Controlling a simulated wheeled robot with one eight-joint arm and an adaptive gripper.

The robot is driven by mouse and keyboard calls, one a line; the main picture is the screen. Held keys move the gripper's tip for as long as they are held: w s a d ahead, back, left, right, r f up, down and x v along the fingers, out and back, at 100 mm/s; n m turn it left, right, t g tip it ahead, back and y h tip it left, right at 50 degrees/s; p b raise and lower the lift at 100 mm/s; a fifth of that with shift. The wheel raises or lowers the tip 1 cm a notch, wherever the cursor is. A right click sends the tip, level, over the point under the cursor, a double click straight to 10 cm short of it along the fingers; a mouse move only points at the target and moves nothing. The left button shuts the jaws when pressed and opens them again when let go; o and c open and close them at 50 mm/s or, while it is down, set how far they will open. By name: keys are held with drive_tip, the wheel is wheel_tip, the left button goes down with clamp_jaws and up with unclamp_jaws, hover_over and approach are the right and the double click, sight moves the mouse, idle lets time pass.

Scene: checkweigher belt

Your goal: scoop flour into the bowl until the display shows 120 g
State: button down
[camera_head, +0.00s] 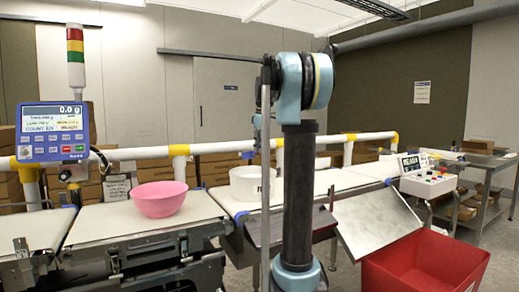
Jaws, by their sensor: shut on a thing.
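A pink bowl (160,201) stands upright on the white weighing belt at the left; I see no flour in it from this angle. The blue display (54,131) on a post at the far left reads 0.0 g. A white round tub (246,191) stands on the belt right of the bowl, partly behind my arm; its contents are hidden. My arm rises in the middle of the view, with a thin part coming down in front of the tub. I cannot make out my gripper, its fingers or a scoop.
A yellow-jointed white rail (215,147) runs behind the belts. A red bin (425,262) stands at the lower right below a slanted metal plate (376,222). A control box with buttons (428,180) is at the right. The belt between bowl and tub is clear.

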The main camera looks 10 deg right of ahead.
drive_tip(key=shift+a+f, duration=0.15)
drive_tip(key=shift+a, duration=0.05)
drive_tip(key=shift+f, duration=6.9)
drive_tip(key=shift+r, duration=0.1)
drive_tip(key=shift+r, duration=6.1)
